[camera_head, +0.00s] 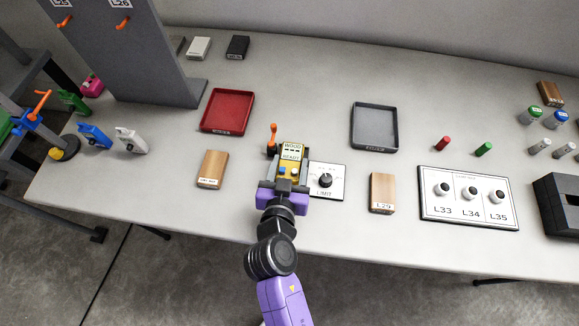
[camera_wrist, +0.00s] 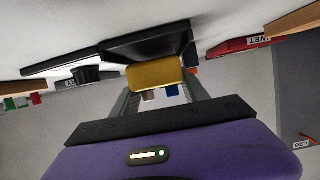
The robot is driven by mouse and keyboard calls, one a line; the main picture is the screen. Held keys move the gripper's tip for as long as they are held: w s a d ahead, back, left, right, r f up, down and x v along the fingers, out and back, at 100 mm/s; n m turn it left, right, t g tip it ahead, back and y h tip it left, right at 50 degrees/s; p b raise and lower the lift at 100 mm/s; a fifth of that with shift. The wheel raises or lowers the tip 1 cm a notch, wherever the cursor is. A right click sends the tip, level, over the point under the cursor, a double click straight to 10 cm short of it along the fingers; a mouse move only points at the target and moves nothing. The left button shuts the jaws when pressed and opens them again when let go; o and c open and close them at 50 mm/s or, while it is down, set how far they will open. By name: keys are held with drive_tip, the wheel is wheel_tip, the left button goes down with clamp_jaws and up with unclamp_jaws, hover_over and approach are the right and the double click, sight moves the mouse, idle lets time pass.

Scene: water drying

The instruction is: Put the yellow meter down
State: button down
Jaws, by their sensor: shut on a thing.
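The yellow meter (camera_head: 291,153), with a pale screen reading WOOD and READY, is between the fingers of my gripper (camera_head: 287,172) at the middle of the table. In the wrist view the meter (camera_wrist: 155,77) sits between the two grey fingers of my gripper (camera_wrist: 157,92), which is shut on it. A dark block (camera_wrist: 150,46) shows right beside the meter in that view. I cannot tell whether the meter touches it or the table. The white LIMIT plate (camera_head: 338,192) with its black knob lies just right of my gripper.
A red tray (camera_head: 228,110) and a grey tray (camera_head: 375,126) lie behind. Wooden blocks (camera_head: 212,168) (camera_head: 382,190) flank my gripper. An orange lever (camera_head: 273,136) stands just left of the meter. The L33–L35 panel (camera_head: 470,213) is at the right. The table between the trays is clear.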

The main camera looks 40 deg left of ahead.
drive_tip(key=shift+f, duration=0.6)
drive_tip(key=shift+f, duration=0.15)
drive_tip(key=c, duration=0.6)
unclamp_jaws()
drive_tip(key=shift+r, duration=0.3)
drive_tip(key=b+v, duration=0.1)
drive_tip(key=v, duration=1.1)
drive_tip(key=shift+f, duration=0.2)
